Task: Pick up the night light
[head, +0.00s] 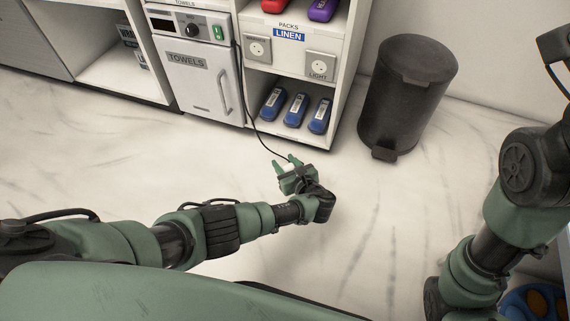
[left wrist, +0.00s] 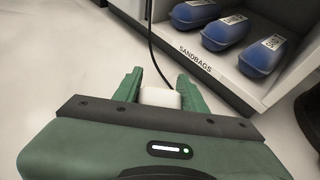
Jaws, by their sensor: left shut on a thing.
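My left gripper (head: 284,164) is low over the pale floor in front of the shelf unit. In the left wrist view its two green fingers (left wrist: 160,92) are shut on a small white block (left wrist: 160,98). A black cord (left wrist: 151,45) rises from the block. In the head view the cord (head: 256,130) runs from the gripper up to the towel cabinet (head: 200,75), so the block looks like a plug. I cannot make out a separate night light. The head view shows part of my right arm, but I cannot make out its gripper.
The wall panel under the LINEN sign (head: 289,37) has two sockets, the right one (head: 321,66) marked LIGHT. Blue sandbags (head: 295,110) lie on the bottom shelf. A black bin (head: 408,95) stands right of the shelf unit. The floor around my left gripper is clear.

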